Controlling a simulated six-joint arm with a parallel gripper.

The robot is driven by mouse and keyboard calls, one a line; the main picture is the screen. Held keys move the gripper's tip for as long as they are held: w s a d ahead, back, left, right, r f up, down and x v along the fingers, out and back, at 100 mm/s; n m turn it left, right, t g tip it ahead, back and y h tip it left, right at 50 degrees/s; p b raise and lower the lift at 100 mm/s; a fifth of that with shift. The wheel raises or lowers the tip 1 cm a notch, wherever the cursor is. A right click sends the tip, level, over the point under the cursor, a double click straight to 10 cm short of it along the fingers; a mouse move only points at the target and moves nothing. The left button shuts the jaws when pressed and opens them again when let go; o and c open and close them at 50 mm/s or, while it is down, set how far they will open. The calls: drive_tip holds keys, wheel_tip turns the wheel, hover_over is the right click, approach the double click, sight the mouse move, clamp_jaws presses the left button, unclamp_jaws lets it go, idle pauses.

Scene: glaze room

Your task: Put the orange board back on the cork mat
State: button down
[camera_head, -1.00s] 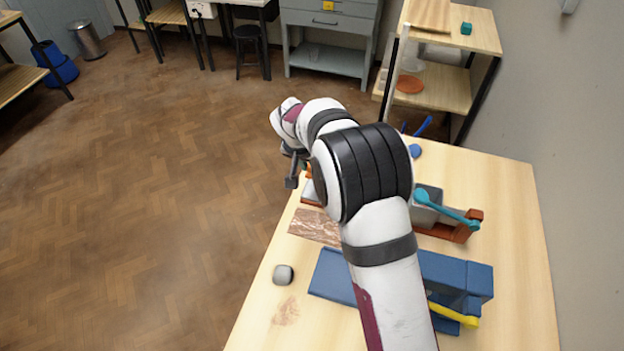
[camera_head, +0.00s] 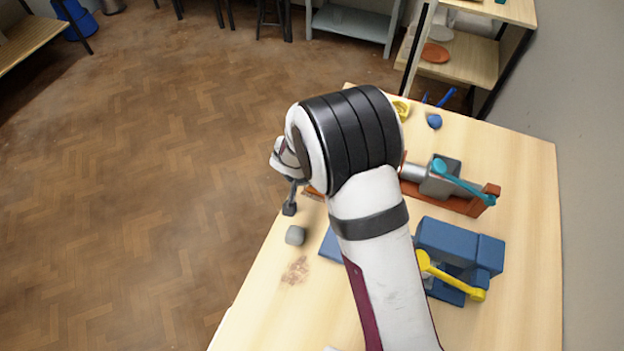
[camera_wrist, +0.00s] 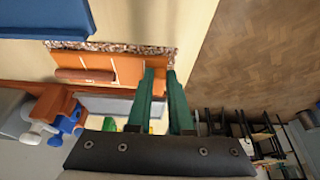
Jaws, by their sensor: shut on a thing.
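The orange board (camera_wrist: 125,66) shows in the wrist view as a flat orange panel with a darker red-brown bar on its face. My gripper (camera_wrist: 162,76) has its two green fingers close together at the board's right end, shut on it. The cork mat (camera_wrist: 115,47) shows as a speckled brown strip along the board's upper edge in the wrist view. I cannot tell whether the board touches the mat or hangs above it. In the head view my arm hides the board and most of the mat area.
A blue device (camera_head: 445,245) with a yellow lever and a grey device (camera_head: 440,178) on an orange base with a teal lever stand right of my arm. A small grey block (camera_head: 295,236) lies near the table's left edge. A shelf (camera_head: 470,62) stands behind.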

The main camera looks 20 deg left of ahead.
drive_tip(key=c, duration=0.8)
unclamp_jaws()
drive_tip(key=shift+f, duration=0.1)
drive_tip(key=v, duration=1.2)
drive_tip(key=shift+d, duration=0.1)
